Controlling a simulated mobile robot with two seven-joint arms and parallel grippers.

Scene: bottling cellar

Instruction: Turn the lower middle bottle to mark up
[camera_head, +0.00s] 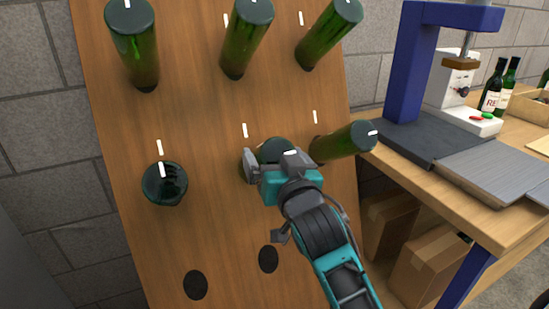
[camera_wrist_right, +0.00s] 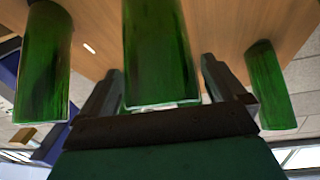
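The lower middle bottle (camera_head: 275,146) is dark green and sticks out of a wooden rack board (camera_head: 215,225), base towards me. A pale stroke shows at the right of its base, lying nearly flat, partly hidden by my gripper. A white tick (camera_head: 245,130) is on the board above it. My right gripper (camera_head: 278,162) is at this bottle's base. In the right wrist view the bottle (camera_wrist_right: 158,50) stands between the two fingers, with narrow gaps at its sides, so the gripper looks open around it. My left gripper is not in view.
The lower left bottle (camera_head: 164,185) and lower right bottle (camera_head: 342,143) flank my gripper. Several bottles form the row above. Two empty holes (camera_head: 196,285) are below. A workbench (camera_head: 500,225) with a blue-framed press (camera_head: 405,65) stands to the right, with cardboard boxes (camera_head: 425,268) underneath.

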